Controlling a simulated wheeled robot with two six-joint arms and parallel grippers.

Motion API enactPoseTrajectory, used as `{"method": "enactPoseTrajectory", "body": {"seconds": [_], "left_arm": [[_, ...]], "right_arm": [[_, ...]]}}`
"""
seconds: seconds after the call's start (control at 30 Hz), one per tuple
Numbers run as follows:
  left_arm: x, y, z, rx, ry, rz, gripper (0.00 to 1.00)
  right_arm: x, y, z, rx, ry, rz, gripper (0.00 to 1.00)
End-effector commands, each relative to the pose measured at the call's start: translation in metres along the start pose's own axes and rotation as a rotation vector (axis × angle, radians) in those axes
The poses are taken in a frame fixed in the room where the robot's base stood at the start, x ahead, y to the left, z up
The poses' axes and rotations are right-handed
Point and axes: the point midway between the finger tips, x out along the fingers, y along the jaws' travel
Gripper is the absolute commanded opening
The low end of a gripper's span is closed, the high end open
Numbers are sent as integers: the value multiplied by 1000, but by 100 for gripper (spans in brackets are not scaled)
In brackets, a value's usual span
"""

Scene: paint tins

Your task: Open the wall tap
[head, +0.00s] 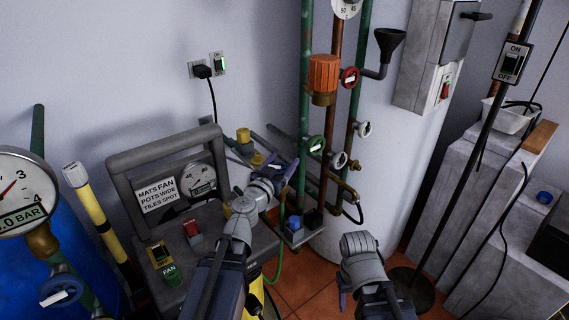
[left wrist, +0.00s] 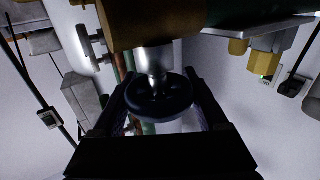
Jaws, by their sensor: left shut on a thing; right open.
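The wall tap shows close up in the left wrist view, with a brass body (left wrist: 155,22), a shiny stem and a dark blue round handwheel (left wrist: 160,98). My left gripper (left wrist: 160,112) is shut on the handwheel, with one finger on each side of its rim. In the head view my left gripper (head: 284,180) is beside the pipes, behind the grey panel; the handwheel is mostly hidden there. My right gripper (head: 343,284) is low at the centre right, apart from everything; only a small part of it shows, and it is open and empty.
Vertical green and copper pipes with small round valves (head: 316,144) stand close to the left gripper, before a white tank (head: 385,150). A grey panel with a gauge (head: 203,185) stands to the left. Some tiled floor (head: 300,275) is clear between the arms.

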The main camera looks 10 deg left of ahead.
Motion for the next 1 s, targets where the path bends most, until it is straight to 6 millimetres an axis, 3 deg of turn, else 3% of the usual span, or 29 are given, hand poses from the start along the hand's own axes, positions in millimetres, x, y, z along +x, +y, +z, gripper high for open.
{"method": "enactPoseTrajectory", "body": {"seconds": [1.0], "left_arm": [[-4, -17, 0, 0, 0, -728, 20]], "right_arm": [[0, 0, 0, 0, 0, 0, 50]]}}
